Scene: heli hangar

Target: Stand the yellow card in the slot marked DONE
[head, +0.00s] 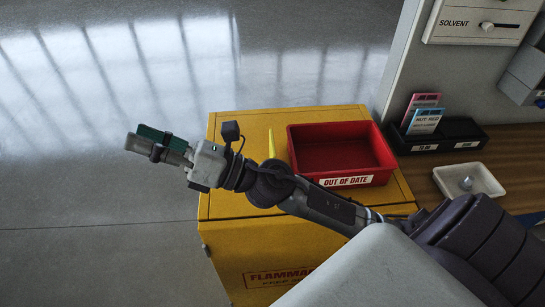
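A black card rack (458,132) stands on the wooden bench at the right. Its left slot holds a pink card (424,101) and a blue card (426,121), both upright; its right slot looks empty. Two small labels on the rack's front are too small to read surely. My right gripper (150,145) is at the left, over the floor and far from the rack. A dark green piece (160,135) shows at its fingers; I cannot tell whether it is held. My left gripper is not in view.
A yellow cabinet (232,232) bears a red bin (340,150) labelled OUT OF DATE and a thin yellow pointed thing (271,142), partly hidden by my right arm. A white dish (469,181) sits before the rack. A SOLVENT panel (478,22) is above. The floor left is clear.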

